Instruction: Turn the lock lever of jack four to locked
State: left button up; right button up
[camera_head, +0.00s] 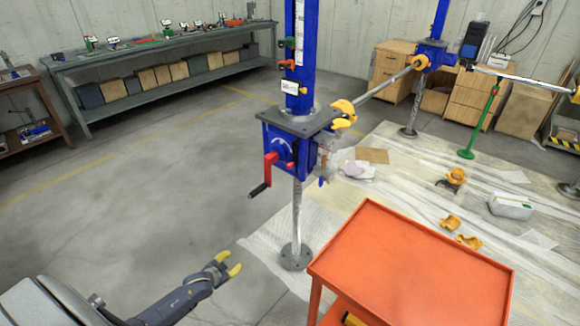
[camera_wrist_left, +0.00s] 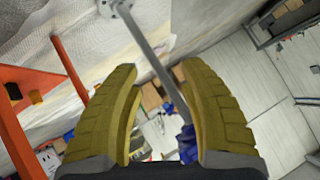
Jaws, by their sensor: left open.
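A blue jack (camera_head: 291,150) stands upright in the middle of the head view, with a tall blue column above its grey top plate. A red crank (camera_head: 271,165) with a black grip is on its front left. Small green (camera_head: 289,43) and red (camera_head: 287,64) parts stick out from the column's left side. I cannot read its label or tell which part is the lock lever. My left gripper (camera_head: 229,263) is open and empty, low and left of the jack, apart from it. In the left wrist view, the jack's metal post (camera_wrist_left: 152,52) shows beyond the fingers.
An orange cart (camera_head: 415,265) stands at the front right. A second blue jack (camera_head: 433,55) is farther back, joined by a shaft (camera_head: 385,84) with yellow ends. A long bench (camera_head: 170,47) lines the back left wall. The floor left of the jack is clear.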

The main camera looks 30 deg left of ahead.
aim_at(287, 167)
pick_arm(q)
jog(key=w+d+r+t+h, duration=0.1)
jog(key=w+r, duration=0.3)
jog(key=r, duration=0.3)
jog(key=w+r+m+t+h, duration=0.1)
jog(key=w+r+t, duration=0.15)
jog(key=r, duration=0.45)
jog(key=w+d+r+t, duration=0.1)
jog(key=w+r, duration=0.4)
jog(key=r, duration=0.2)
jog(key=w+d+r+t+h, duration=0.15)
jog(key=d+r+h, duration=0.4)
jog(key=r, duration=0.75)
jog(key=shift+t+y, duration=0.3)
jog(key=shift+y, duration=0.45)
jog(key=x, duration=0.5)
jog(key=d+x, duration=0.1)
jog(key=x, duration=1.1)
jog(key=shift+s+d+r, duration=0.1)
jog(key=shift+d+r, duration=0.05)
jog(key=shift+r, duration=0.05)
grip_shut()
